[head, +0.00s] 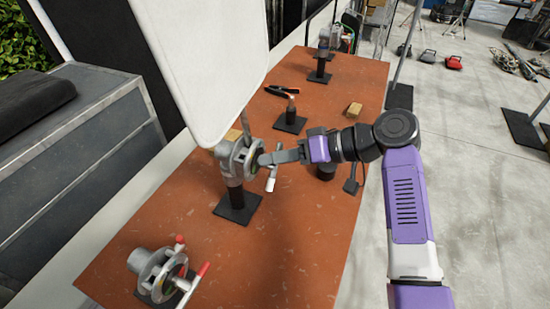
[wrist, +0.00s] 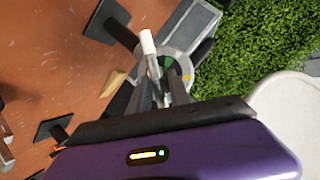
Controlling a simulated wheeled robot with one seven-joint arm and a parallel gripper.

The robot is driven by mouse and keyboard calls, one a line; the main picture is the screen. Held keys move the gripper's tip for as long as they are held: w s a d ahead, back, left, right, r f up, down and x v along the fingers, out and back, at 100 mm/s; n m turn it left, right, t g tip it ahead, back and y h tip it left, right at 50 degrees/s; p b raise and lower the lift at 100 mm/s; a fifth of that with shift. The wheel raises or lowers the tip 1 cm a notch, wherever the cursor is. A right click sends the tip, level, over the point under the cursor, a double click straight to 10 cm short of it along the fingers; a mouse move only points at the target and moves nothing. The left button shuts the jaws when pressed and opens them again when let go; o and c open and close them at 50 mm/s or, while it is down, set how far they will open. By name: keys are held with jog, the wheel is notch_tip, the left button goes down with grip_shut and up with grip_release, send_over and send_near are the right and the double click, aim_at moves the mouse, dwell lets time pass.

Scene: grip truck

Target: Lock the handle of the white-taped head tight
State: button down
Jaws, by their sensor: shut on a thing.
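The white-taped grip head (head: 228,163) is a grey metal head on a black post and square base, in the middle of the table. Its handle (head: 271,184) has a white-taped end that points down toward the table in the head view. In the wrist view the white end of the handle (wrist: 148,43) sticks out past the fingertips, in front of the round head (wrist: 178,68). My gripper (head: 264,159) reaches in from the right and is shut on the handle's metal shaft; its fingers also show in the wrist view (wrist: 162,88). The fingers partly hide the shaft and the head.
A second head with red-taped handles (head: 160,274) stands at the table's near left. A white panel (head: 205,60) hangs close behind the white-taped head. A short post on a black base (head: 290,122), an orange-black clamp (head: 281,90) and a wooden block (head: 354,109) lie farther back.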

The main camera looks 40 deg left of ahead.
jog(key=m+g+b, duration=0.1)
jog(key=f+m+g+b, duration=0.1)
jog(key=m+b, duration=0.1)
jog(key=shift+w+a+f+g, duration=0.1)
jog(key=shift+w+f+g, duration=0.1)
jog(key=shift+g, duration=0.1)
jog(key=m+g+b, duration=0.2)
jog(key=b, duration=0.2)
jog(key=shift+w+f, duration=0.1)
jog(key=shift+b, duration=0.35)
jog(key=c, duration=1.3)
grip_release()
jog(key=shift+o, duration=0.2)
jog(key=shift+w+r, duration=0.15)
jog(key=shift+r, duration=0.05)
